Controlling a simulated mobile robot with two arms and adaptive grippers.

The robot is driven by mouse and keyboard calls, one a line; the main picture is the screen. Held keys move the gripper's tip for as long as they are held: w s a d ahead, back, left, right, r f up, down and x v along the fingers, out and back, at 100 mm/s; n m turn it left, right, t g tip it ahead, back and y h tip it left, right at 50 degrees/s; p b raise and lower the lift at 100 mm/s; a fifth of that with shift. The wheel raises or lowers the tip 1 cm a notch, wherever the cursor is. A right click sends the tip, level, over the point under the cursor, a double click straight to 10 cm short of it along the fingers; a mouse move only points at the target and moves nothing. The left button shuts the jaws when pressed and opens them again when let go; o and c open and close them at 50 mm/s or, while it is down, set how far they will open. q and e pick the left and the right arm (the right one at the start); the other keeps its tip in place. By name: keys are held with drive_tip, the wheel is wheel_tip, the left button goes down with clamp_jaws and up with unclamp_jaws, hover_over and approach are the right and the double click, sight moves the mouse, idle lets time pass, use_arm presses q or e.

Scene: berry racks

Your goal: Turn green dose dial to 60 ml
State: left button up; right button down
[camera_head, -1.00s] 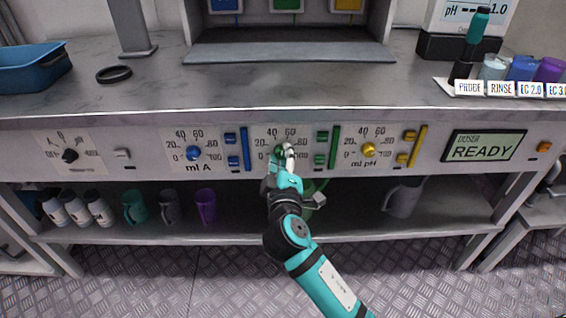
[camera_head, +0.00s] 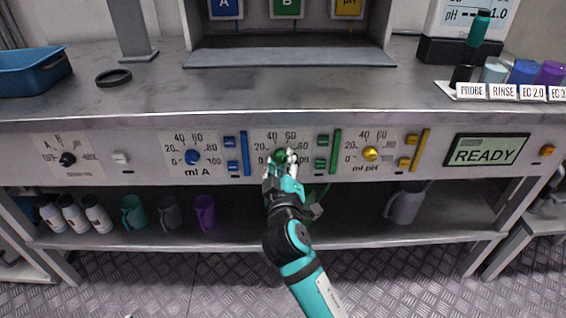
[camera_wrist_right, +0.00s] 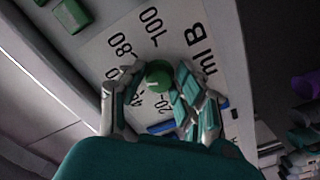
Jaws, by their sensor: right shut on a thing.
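The green dose dial (camera_head: 280,156) sits on the middle scale of the front panel and also shows in the right wrist view (camera_wrist_right: 158,74). My right gripper (camera_head: 281,163) is shut on it, with one finger on each side of the knob in the right wrist view (camera_wrist_right: 155,88). A short pale mark shows on the knob's face, but I cannot tell which number it points at. My left gripper is not in view.
A blue dial (camera_head: 193,156) is to the left and a yellow dial (camera_head: 370,154) to the right. Green buttons (camera_head: 322,152) are close beside the gripper. The display (camera_head: 487,150) reads READY. Mugs and bottles stand on the shelf below.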

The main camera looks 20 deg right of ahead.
drive_tip(key=shift+f, duration=0.1)
drive_tip(key=c, duration=1)
unclamp_jaws()
drive_tip(key=shift+o, duration=0.2)
drive_tip(key=v, duration=1.2)
